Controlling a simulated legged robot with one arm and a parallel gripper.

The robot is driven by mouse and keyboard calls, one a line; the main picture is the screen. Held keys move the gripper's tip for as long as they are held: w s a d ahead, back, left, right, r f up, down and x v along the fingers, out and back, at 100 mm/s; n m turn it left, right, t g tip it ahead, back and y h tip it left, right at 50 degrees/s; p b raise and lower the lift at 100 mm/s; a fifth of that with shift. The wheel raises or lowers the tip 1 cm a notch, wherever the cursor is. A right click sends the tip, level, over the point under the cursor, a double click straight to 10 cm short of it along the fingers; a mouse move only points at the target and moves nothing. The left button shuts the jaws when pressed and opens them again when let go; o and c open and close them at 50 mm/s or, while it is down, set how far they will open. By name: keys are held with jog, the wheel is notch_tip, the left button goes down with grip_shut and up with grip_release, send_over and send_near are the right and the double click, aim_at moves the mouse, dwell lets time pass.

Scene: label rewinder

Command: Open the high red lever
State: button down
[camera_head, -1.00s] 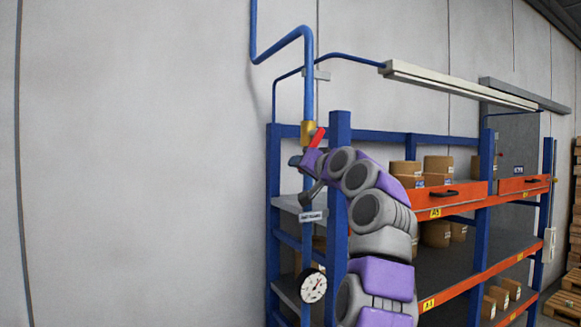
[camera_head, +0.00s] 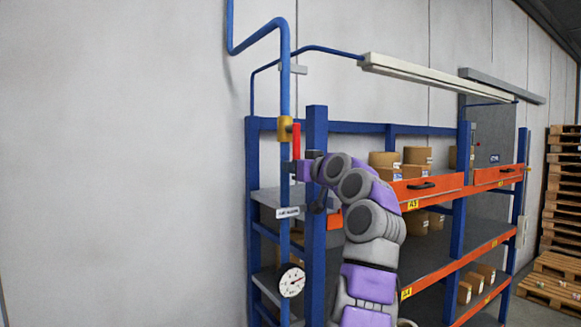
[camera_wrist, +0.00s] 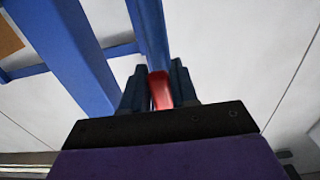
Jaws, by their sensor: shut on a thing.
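The red lever (camera_head: 296,141) is on a brass valve body (camera_head: 285,129) on the blue vertical pipe (camera_head: 285,95). In the head view the lever stands upright, along the pipe, just right of it. My gripper (camera_head: 297,170) is at the lever's lower end. In the wrist view the red lever (camera_wrist: 160,91) lies between the two dark fingers of my gripper (camera_wrist: 160,88), which are shut on it. The blue pipe (camera_wrist: 149,35) runs behind it. The lever's tip is hidden by the gripper.
A blue rack post (camera_head: 316,215) stands just right of the pipe, close to my gripper. A pressure gauge (camera_head: 292,281) and a label plate (camera_head: 288,212) are lower on the pipe. Shelves with cardboard rolls (camera_head: 417,155) are to the right. The left wall is bare.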

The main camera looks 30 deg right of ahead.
jog(key=shift+s+r, duration=0.2)
jog(key=shift+r, duration=0.1)
jog(key=c, duration=1.3)
grip_release()
jog(key=shift+c, duration=0.2)
jog(key=shift+o, duration=1.4)
jog(key=shift+s+d, duration=0.15)
jog(key=shift+o, duration=0.5)
jog(key=shift+w+d+f, duration=0.15)
jog(key=shift+w+f, duration=0.05)
jog(key=shift+w, duration=0.05)
jog(key=shift+s, duration=0.35)
jog(key=s+b, duration=0.5)
jog(key=s, duration=1.1)
jog(key=shift+s+d, duration=0.3)
jog(key=shift+d, duration=0.1)
jog(key=shift+f, duration=0.1)
